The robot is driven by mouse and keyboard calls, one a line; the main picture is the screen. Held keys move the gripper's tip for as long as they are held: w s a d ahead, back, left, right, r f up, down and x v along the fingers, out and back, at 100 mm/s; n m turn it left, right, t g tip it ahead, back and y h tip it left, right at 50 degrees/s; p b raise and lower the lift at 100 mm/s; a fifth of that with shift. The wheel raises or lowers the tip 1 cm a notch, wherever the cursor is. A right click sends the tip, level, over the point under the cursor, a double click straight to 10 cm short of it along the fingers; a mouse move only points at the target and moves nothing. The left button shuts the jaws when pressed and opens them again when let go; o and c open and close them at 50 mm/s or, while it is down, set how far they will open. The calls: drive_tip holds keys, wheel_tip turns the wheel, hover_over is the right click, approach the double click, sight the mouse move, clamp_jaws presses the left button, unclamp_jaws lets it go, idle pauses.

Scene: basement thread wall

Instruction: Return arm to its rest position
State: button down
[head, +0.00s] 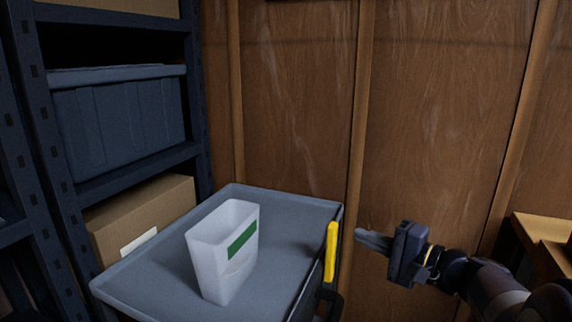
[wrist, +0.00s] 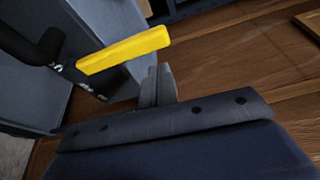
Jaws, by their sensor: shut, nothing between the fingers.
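My gripper (head: 372,240) is at the right of the head view, in front of the wood wall. It points left toward the grey cart (head: 300,205) and is a little to the right of the cart's yellow handle piece (head: 331,252). Its fingers are shut with nothing between them. In the wrist view the shut fingers (wrist: 158,82) show at the middle, and the yellow piece (wrist: 125,50) lies beyond them to the left. The rest of my arm runs to the lower right of the head view.
A white bin (head: 222,262) with a green label stands on the cart top. A dark shelf rack at left holds a grey-blue tote (head: 120,120) and a cardboard box (head: 140,215). A wooden surface (head: 545,228) is at far right. The wall (head: 440,120) closes the back.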

drive_tip(key=p+v, duration=0.1)
drive_tip(key=v, duration=0.5)
drive_tip(key=w+d+x, duration=0.1)
drive_tip(key=w+x, duration=0.1)
drive_tip(key=x, duration=1)
drive_tip(key=w+d+f+m+g+h+p, duration=0.15)
drive_tip(key=w+d+f+m+p, duration=0.5)
drive_tip(key=p, duration=0.75)
drive_tip(key=shift+s+d+r+n+g+y+p, duration=0.2)
drive_tip(key=shift+s+d+g, duration=0.15)
drive_tip(key=shift+d, duration=0.2)
drive_tip(key=shift+s+d+r+n+g+y+p, duration=0.1)
drive_tip(key=shift+s+d+r+g+y, duration=0.1)
drive_tip(key=shift+s+d, duration=0.25)
